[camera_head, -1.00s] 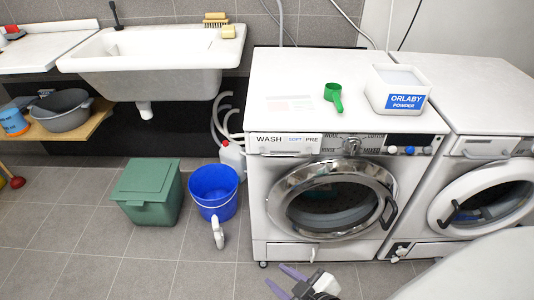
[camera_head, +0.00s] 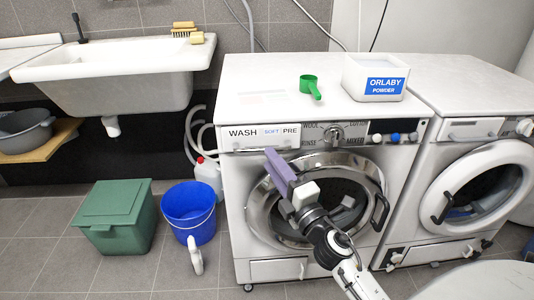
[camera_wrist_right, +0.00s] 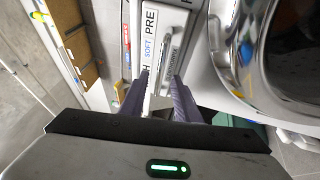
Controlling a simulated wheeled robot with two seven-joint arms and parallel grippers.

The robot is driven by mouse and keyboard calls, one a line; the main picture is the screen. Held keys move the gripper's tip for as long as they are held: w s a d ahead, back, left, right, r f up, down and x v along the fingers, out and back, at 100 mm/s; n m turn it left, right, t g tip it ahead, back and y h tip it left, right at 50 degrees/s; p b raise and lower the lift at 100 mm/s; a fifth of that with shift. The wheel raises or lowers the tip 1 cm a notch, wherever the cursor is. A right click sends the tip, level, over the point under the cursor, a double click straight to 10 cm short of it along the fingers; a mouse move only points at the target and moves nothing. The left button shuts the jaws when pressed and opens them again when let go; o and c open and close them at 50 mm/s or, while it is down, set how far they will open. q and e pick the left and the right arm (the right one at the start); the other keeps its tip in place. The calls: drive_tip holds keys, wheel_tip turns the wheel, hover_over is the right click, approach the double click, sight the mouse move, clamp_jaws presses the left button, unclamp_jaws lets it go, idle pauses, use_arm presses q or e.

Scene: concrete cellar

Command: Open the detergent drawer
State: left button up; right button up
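The detergent drawer (camera_head: 240,143) is at the upper left of the left washing machine's front. Its front carries the WASH, SOFT and PRE label and a long bar handle below it. It looks flush with the panel, so shut. My right gripper (camera_head: 271,154) is just in front of and below the drawer's front, its purple fingers pointing up at the handle. In the right wrist view the fingers (camera_wrist_right: 161,76) are apart with a gap, and the drawer handle (camera_wrist_right: 170,38) lies ahead near the right finger. Contact cannot be told. My left gripper is not in view.
The washing machine's round door (camera_head: 318,200) is behind my right arm. A green scoop (camera_head: 310,86) and a powder box (camera_head: 373,78) stand on top. A blue bucket (camera_head: 188,212), green bin (camera_head: 117,218) and white jug (camera_head: 208,176) stand to the left.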

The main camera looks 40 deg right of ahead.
drive_tip(key=x, duration=0.3)
drive_tip(key=shift+w, duration=0.35)
clamp_jaws()
